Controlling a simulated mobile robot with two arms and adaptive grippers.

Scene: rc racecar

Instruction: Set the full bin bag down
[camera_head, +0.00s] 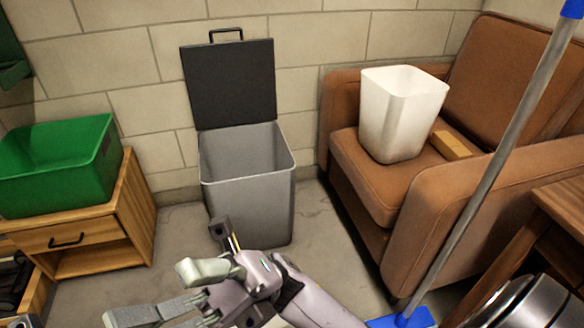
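No full bin bag shows in the head view. A grey bin (247,190) stands on the floor against the wall with its dark lid (230,85) raised. I see its inner back wall and no bag over its rim; its bottom is hidden. My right gripper (148,294) is low in front of the grey bin, its arm coming in from the bottom right. Its fingers are spread apart, and I see nothing between them. The lower finger is partly cut by the frame edge.
A white bin (400,115) stands on the brown armchair (375,185) beside a small tan block (452,145). A green box (55,165) sits on a wooden cabinet (95,228) at left. A blue-ended pole (490,165) slants across the right. Some floor beside the grey bin is clear.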

